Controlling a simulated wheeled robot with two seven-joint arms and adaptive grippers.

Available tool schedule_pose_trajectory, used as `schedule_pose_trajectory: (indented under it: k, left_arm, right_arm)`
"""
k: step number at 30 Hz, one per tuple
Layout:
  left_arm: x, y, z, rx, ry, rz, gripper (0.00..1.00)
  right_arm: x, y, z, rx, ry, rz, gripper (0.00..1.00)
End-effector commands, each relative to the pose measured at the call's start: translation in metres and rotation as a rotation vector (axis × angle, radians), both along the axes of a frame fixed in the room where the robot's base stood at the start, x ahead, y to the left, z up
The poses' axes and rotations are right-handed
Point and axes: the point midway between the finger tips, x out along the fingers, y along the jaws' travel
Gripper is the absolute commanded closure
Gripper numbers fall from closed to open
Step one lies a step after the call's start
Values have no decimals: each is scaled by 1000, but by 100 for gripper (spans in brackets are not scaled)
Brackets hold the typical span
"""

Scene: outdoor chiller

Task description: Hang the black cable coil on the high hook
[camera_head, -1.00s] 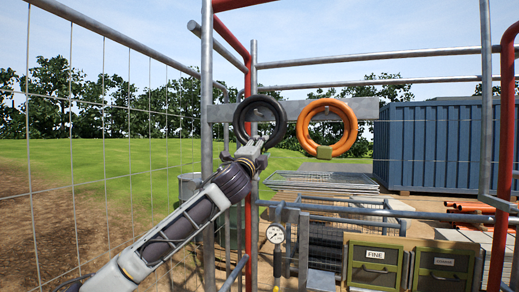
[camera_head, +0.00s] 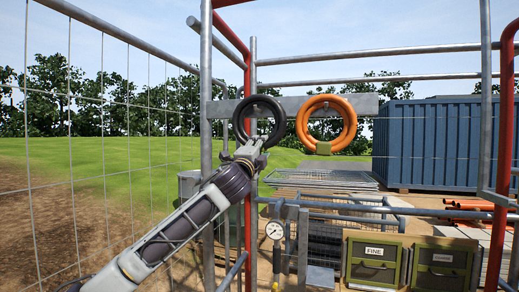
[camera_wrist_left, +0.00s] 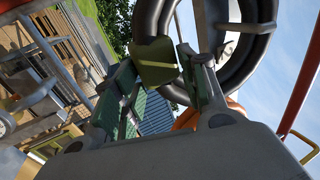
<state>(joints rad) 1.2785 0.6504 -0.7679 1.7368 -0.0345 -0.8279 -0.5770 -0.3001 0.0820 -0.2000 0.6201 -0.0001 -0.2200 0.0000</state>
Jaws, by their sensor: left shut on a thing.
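The black cable coil (camera_head: 240,121) is upright in front of the grey cross plate (camera_head: 222,111), left of the orange coil (camera_head: 349,124). My left gripper (camera_head: 251,149) is at its lower edge. In the left wrist view, the gripper's green-padded fingers (camera_wrist_left: 161,88) are shut on the olive tab (camera_wrist_left: 157,58) at the rim of the black coil (camera_wrist_left: 275,50). A grey metal piece (camera_wrist_left: 240,27) shows across the coil's opening there. I cannot tell whether the coil's weight rests on a hook. My right gripper is out of view.
A grey post (camera_head: 206,190) and red pipe (camera_head: 248,200) stand close beside my left arm. A wire fence (camera_head: 100,130) is at the left. A pressure gauge (camera_head: 275,230) and green drawers (camera_head: 375,265) sit below. A blue container (camera_head: 430,145) is behind.

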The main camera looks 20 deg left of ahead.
Motion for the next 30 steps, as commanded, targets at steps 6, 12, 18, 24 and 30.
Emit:
schedule_pose_trajectory:
  k: [6,12,18,24,30]
  left_arm:
    - [-1,0,3,0,-5,0,50]
    - [-1,0,3,0,-4,0,33]
    - [0,0,-1,0,2,0,29]
    - [0,0,0,0,1,0,11]
    - [0,0,0,0,0,0,11]
  right_arm:
    - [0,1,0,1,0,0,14]
    - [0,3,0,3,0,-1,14]
    - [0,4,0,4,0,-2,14]
    - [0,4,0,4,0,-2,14]
    - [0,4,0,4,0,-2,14]
